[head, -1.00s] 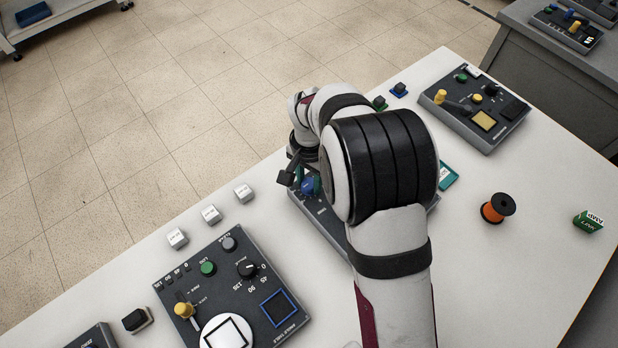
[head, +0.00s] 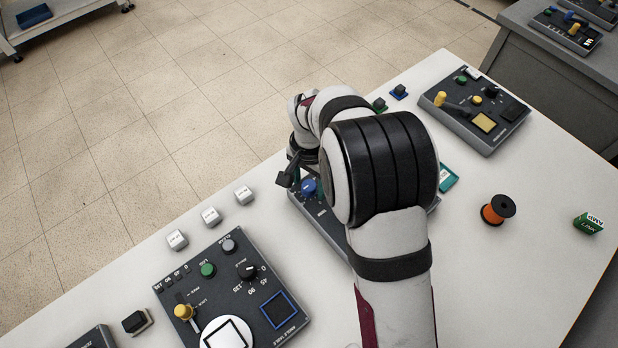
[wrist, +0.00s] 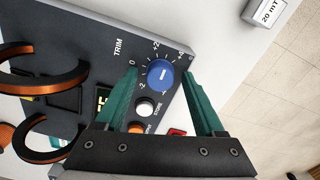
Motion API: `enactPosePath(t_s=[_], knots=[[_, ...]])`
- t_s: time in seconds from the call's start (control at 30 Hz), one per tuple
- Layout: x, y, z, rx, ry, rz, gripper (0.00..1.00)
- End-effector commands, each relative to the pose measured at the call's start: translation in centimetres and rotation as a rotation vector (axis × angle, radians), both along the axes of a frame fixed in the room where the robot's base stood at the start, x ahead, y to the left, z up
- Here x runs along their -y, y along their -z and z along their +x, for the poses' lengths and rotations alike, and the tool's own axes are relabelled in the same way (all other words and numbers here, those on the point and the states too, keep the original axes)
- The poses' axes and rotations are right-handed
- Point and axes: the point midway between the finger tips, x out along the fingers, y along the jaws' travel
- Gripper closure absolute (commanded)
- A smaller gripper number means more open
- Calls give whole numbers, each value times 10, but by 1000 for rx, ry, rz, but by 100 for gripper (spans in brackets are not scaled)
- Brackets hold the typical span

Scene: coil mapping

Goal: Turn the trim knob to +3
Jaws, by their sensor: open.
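The blue trim knob (wrist: 160,75) with a white mark sits on a dark panel (wrist: 95,40), with the printed word TRIM beside it. Its dial shows 0, +2, +4 and -2; I cannot read exactly where the mark points. My gripper (wrist: 160,78) is open, its green fingers on either side of the knob in the wrist view, with visible gaps. In the head view the blue knob (head: 309,187) shows just beside my gripper (head: 292,168); my arm hides most of this panel.
A white button (wrist: 145,107) and an orange button (wrist: 135,127) lie near the knob. Orange-and-black coils (wrist: 50,80) stand on the panel's other side. Another control panel (head: 215,265) lies at the left front, with white blocks (head: 210,215) behind it. An orange spool (head: 497,209) stands right.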

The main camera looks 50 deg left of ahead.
Motion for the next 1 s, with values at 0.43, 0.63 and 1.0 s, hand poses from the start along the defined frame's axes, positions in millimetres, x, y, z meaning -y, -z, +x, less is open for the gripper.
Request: enactPosePath(t_s=[0.43, 0.63, 1.0], knots=[[-1, -103, 1, 3, 1, 6, 29], [-1, -147, 0, 1, 0, 3, 29], [0, -158, 0, 0, 0, 0, 29]])
